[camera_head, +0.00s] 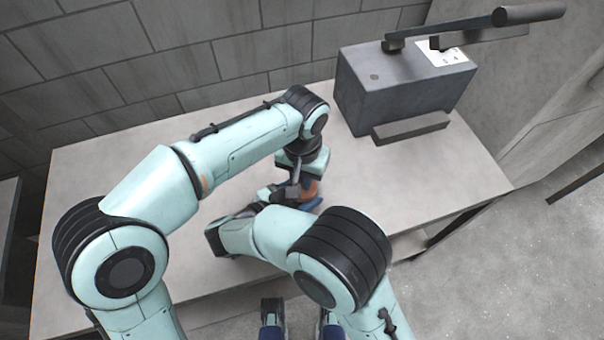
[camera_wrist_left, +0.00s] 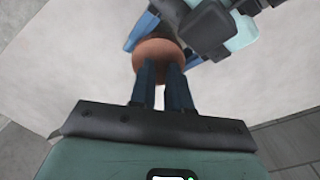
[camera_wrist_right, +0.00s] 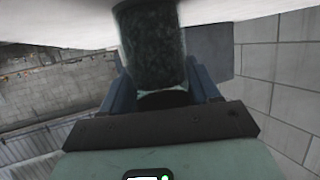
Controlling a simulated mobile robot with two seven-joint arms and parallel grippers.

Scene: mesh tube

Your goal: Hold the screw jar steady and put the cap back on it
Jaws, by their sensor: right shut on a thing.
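The copper-orange cap (camera_wrist_left: 158,52) is at the fingertips of my left gripper (camera_wrist_left: 161,72). The two blue fingers stand a narrow gap apart, with the cap showing between and beyond their tips. The screw jar (camera_wrist_right: 152,45), dark and glassy, is between the fingers of my right gripper (camera_wrist_right: 168,88), which is shut on it. In the head view the orange piece (camera_head: 309,188) shows under my left wrist, beside a blue finger of my right gripper. The jar is hidden from the left wrist view, and I cannot tell whether the cap is seated on it.
The grey table (camera_head: 100,180) is bare to the left and at the back. A grey box (camera_head: 400,95) with a dark lever handle (camera_head: 530,14) stands at the back right. A block wall is behind. My two arms cross closely over the table's middle.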

